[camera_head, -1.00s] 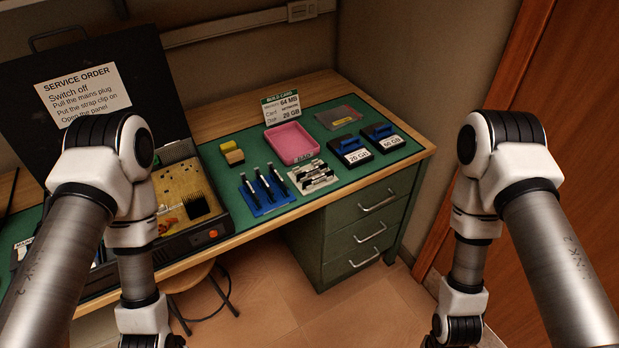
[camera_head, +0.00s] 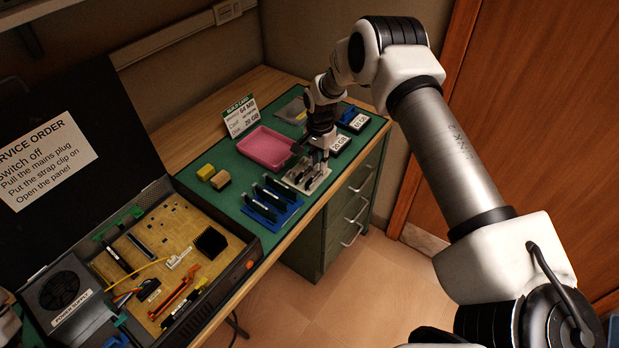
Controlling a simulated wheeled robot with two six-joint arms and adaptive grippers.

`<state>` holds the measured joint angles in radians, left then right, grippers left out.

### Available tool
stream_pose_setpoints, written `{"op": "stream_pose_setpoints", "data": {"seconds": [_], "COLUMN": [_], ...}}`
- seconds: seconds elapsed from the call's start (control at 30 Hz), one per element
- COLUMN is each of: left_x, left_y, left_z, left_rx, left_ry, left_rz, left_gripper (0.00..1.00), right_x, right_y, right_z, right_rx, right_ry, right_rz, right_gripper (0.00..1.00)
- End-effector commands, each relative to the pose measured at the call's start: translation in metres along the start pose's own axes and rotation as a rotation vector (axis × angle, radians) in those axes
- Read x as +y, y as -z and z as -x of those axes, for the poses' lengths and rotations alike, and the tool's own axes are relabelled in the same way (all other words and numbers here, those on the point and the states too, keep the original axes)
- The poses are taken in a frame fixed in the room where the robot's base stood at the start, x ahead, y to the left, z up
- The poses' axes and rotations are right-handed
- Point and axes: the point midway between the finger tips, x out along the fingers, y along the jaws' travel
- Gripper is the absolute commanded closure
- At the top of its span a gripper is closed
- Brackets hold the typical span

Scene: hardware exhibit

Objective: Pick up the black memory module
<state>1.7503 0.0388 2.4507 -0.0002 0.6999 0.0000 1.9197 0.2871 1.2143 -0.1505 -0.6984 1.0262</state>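Three slim dark modules with pale labels stand in a blue rack (camera_head: 273,213) on the green mat; one dark module (camera_head: 268,192) lies along its top. Several small dark and silver pieces lie on a pale holder (camera_head: 322,183) to the right of the rack. I cannot tell which piece is the black memory module. My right gripper (camera_head: 314,163) points down over the pale holder and hides part of it. Its fingers are small and dark, so their opening and any contact are unclear. My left gripper is out of view.
A pink tray (camera_head: 266,147) lies behind the rack, with yellow and tan blocks (camera_head: 213,176) to its left. Labelled drives (camera_head: 353,119) stand at the right. The open computer case (camera_head: 160,255) fills the left. A small sign (camera_head: 241,117) stands at the back.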

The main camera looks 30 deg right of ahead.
Motion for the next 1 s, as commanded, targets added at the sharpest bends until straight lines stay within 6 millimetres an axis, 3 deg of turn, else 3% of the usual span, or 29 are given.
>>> {"op": "stream_pose_setpoints", "data": {"seconds": [0.03, 0.33, 0.57, 0.63, 0.67, 1.0], "left_x": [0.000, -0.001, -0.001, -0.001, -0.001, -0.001], "left_y": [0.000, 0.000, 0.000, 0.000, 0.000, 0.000], "left_z": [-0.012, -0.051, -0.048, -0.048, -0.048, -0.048], "left_rx": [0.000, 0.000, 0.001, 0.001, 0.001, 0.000], "left_ry": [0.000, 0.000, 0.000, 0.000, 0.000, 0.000], "left_rz": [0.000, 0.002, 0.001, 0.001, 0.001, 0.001], "left_gripper": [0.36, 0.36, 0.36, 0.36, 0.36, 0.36], "right_x": [-0.001, -0.003, -0.003, -0.003, -0.003, -0.003], "right_y": [-0.001, -0.003, -0.003, -0.003, -0.003, -0.003], "right_z": [-0.013, -0.061, -0.059, -0.060, -0.060, -0.059], "right_rx": [0.001, 0.001, 0.001, 0.001, 0.001, 0.001], "right_ry": [0.000, 0.001, 0.001, 0.001, 0.001, 0.001], "right_rz": [0.001, 0.002, 0.002, 0.003, 0.003, 0.003], "right_gripper": [0.79, 0.79, 0.79, 0.97, 1.00, 1.00]}}
